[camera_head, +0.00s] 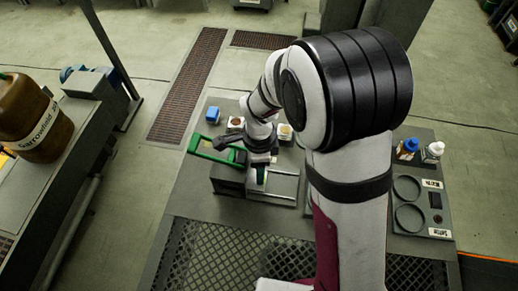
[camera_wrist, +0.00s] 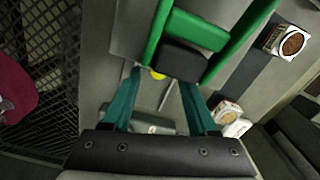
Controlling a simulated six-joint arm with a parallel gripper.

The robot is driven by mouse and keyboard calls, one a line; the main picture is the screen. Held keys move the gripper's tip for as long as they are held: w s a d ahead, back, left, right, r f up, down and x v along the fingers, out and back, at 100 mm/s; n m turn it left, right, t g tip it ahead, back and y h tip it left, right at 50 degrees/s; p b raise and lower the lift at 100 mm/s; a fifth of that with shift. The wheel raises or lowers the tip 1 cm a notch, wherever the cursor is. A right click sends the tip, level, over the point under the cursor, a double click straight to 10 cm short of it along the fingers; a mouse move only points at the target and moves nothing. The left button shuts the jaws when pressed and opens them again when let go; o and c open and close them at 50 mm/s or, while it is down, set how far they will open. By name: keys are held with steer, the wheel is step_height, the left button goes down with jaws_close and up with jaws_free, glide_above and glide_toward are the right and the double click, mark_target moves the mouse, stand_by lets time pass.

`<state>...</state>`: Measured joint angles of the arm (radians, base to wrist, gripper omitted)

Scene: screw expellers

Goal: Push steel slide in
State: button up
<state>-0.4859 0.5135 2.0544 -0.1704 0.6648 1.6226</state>
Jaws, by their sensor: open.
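A pale metal frame with thin rails (camera_head: 285,184), which looks like the steel slide, lies on the bench beside a dark block (camera_head: 228,179). I cannot tell how far in it sits. A green frame (camera_head: 205,151) stands by the block; the wrist view shows its green bars (camera_wrist: 200,30) around a dark piece (camera_wrist: 184,60). My gripper (camera_wrist: 160,78) is open, with its two teal fingers pointing toward that dark piece. In the head view my gripper (camera_head: 260,176) is above the rails, partly hidden by my wrist.
A blue item (camera_head: 213,115) and small white containers (camera_head: 285,131) stand behind on the bench. Blue-capped (camera_head: 407,148) and white (camera_head: 433,152) bottles and a panel with round rings (camera_head: 410,218) are at right. Dark mesh (camera_head: 240,255) lies in front. A brown drum (camera_head: 30,118) stands left.

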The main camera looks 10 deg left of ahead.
step_height(320, 180, up, 13)
stand_by(0.4)
steer(key=s+d+r+n+y, duration=0.1)
steer(key=s+d+n, duration=0.3)
steer(key=s, duration=0.5)
steer(key=s+d+r+n, duration=0.1)
steer(key=s+d+n, duration=0.4)
steer(key=s+d, duration=0.4)
steer(key=shift+r+y, duration=0.25)
steer(key=shift+y, duration=0.15)
steer(key=shift+c, duration=0.3)
stand_by(0.6)
